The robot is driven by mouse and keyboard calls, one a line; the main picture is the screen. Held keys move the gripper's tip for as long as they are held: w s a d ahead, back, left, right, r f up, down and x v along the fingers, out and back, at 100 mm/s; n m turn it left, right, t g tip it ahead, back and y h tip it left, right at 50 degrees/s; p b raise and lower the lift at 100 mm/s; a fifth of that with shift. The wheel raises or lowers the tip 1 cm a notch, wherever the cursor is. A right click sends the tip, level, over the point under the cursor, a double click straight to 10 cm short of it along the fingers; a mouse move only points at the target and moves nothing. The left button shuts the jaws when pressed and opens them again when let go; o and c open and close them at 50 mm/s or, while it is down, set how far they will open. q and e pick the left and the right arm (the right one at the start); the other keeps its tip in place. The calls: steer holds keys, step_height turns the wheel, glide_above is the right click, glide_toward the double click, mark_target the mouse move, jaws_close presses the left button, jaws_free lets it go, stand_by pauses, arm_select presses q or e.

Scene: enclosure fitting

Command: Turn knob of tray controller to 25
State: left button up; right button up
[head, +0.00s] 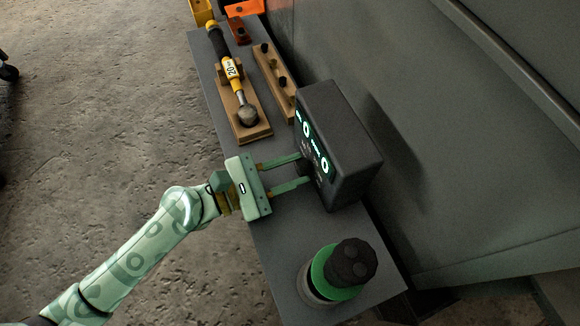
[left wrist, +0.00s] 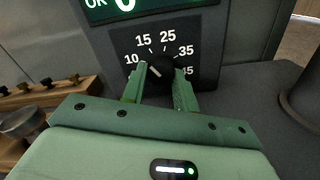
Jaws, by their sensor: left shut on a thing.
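The tray controller (head: 345,142) is a dark box standing on the grey bench, with lit green-white displays on its front. Its black knob (left wrist: 161,71) shows in the left wrist view below a dial marked 10, 15, 25, 35 and 45. The white pointer line on the knob slants to the upper left, towards the 10 side. My left gripper (head: 305,170) reaches the controller's front from the left, and its two green fingers are shut on the knob from both sides. The fingers hide part of the knob and dial. My right gripper is not in view.
A yellow and black tool marked 20 (head: 229,68) lies on a wooden block (head: 250,132). A wooden rack with dark pegs (head: 272,72) stands behind it. A black and green round-topped object (head: 335,272) stands at the bench's near end. A grey wall is close at right.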

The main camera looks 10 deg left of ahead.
arm_select(q)
steer(key=o, duration=1)
steer(key=shift+c, duration=0.2)
steer(key=shift+a, duration=0.1)
steer(key=shift+s+a, duration=0.3)
steer(key=p+v, duration=0.1)
steer(key=v, duration=0.7)
steer(key=shift+s+a+r+p, duration=0.1)
steer(key=shift+p, duration=0.2)
steer(key=p+v, duration=0.1)
steer(key=v, duration=0.6)
steer(key=shift+p, duration=0.35)
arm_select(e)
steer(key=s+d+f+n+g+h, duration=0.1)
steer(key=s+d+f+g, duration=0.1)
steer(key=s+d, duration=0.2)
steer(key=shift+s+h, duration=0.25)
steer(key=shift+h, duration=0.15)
